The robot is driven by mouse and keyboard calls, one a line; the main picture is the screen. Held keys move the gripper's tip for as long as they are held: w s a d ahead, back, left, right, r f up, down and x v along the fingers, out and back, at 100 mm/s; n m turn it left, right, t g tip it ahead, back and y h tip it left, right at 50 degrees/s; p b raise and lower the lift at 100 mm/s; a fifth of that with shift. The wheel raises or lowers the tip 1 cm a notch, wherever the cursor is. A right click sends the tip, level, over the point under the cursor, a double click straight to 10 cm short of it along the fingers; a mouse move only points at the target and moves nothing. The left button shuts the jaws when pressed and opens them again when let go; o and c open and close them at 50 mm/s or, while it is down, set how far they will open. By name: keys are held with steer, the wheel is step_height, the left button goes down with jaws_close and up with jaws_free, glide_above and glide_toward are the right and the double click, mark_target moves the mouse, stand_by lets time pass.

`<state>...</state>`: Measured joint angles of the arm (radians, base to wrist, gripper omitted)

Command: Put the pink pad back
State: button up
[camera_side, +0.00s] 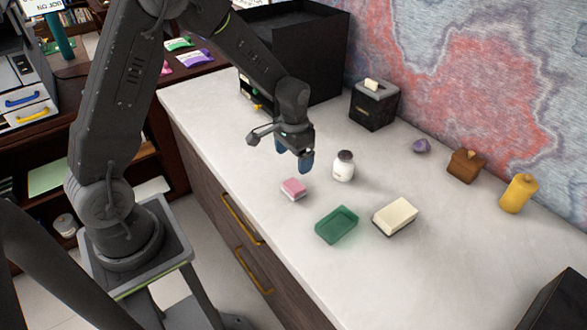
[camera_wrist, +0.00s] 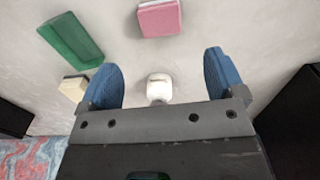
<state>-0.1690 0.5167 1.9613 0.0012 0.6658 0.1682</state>
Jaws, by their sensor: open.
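The pink pad (camera_side: 293,187) lies on the pale worktop near its front edge, with a white layer under its pink top. It also shows at the top of the wrist view (camera_wrist: 160,18). My gripper (camera_side: 293,158) hangs above the worktop just behind the pad, apart from it. In the wrist view its two blue fingers (camera_wrist: 162,76) are spread wide with nothing between them but worktop and a white bottle beyond. The green tray-like block (camera_side: 337,225) lies to the right of the pad and is at the upper left in the wrist view (camera_wrist: 70,38).
A white bottle with a dark cap (camera_side: 344,166) stands close behind the pad. A cream block (camera_side: 395,216) lies right of the green one.

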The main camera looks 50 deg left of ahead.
steer(key=s+d+r+t, duration=0.1)
steer(key=s+d+r, duration=0.15)
steer(key=r, duration=0.75)
steer(key=s+d+r+t, duration=0.2)
steer(key=s+r, duration=0.3)
steer(key=s, duration=0.3)
steer(key=s+d+r+t, duration=0.2)
steer(key=s+r, duration=0.4)
steer(key=s, duration=0.3)
steer(key=shift+s+d+r+t, duration=0.2)
steer(key=shift+s+t, duration=0.1)
